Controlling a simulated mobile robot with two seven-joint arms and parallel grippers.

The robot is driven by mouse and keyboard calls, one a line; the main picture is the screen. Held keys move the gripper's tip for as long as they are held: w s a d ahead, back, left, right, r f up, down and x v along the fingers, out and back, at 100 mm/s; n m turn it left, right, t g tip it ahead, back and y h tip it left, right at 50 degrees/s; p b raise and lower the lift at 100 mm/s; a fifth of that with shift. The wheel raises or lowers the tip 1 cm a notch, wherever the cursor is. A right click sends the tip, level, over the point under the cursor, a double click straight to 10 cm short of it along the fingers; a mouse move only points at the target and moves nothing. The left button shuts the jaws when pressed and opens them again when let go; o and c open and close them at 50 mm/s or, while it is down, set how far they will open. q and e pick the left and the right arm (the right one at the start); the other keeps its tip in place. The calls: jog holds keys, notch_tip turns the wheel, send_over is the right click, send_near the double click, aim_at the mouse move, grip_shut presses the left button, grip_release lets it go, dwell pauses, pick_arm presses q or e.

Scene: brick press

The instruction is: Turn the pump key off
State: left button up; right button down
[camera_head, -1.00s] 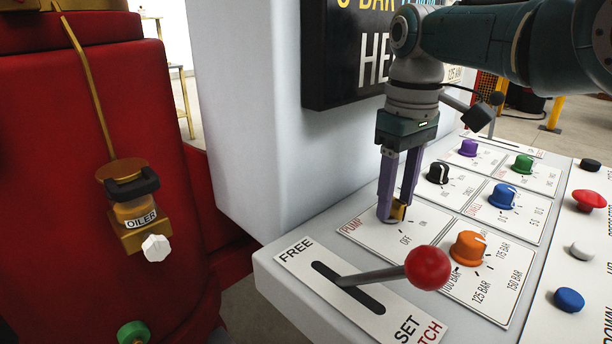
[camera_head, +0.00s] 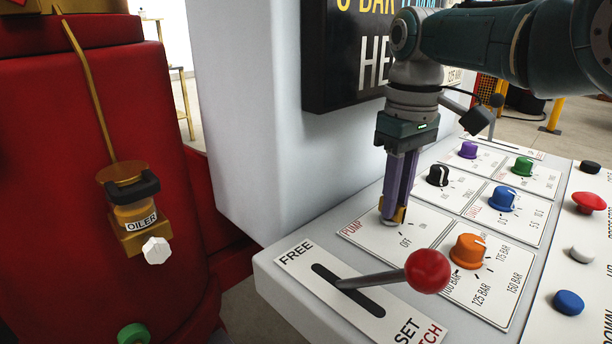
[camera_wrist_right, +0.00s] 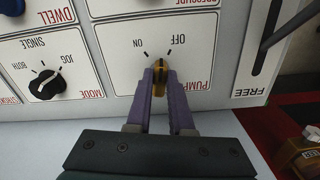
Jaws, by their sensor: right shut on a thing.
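The pump key (camera_wrist_right: 160,73) is a small yellow-gold key with a dark stripe, on the white panel marked PUMP with OFF and ON. In the right wrist view it sits between the purple fingers of my right gripper (camera_wrist_right: 160,85), which is shut on it. The key's far end points towards the marks, closer to the OFF tick than to the ON tick. In the head view my right gripper (camera_head: 395,212) points down at the PUMP panel (camera_head: 362,232), and its fingers hide most of the key. My left gripper is not in view.
A lever with a red ball (camera_head: 427,271) stands close in front of the PUMP panel. An orange knob (camera_head: 468,251) and a black knob (camera_head: 438,175) are near the gripper. A dark display (camera_head: 350,60) hangs on the wall behind. A red machine body (camera_head: 80,200) is at the left.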

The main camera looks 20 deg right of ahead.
jog(key=shift+a+r+m, duration=0.1)
jog(key=shift+r+m, duration=0.05)
jog(key=shift+m, duration=0.45)
jog(key=m, duration=0.3)
jog(key=shift+p, duration=0.35)
jog(key=c, duration=0.8)
grip_release()
notch_tip(320, 180, up, 4)
jog(key=p, duration=0.3)
jog(key=shift+r, duration=0.15)
notch_tip(320, 180, up, 5)
jog(key=shift+r+p, duration=0.2)
jog(key=shift+p, duration=0.45)
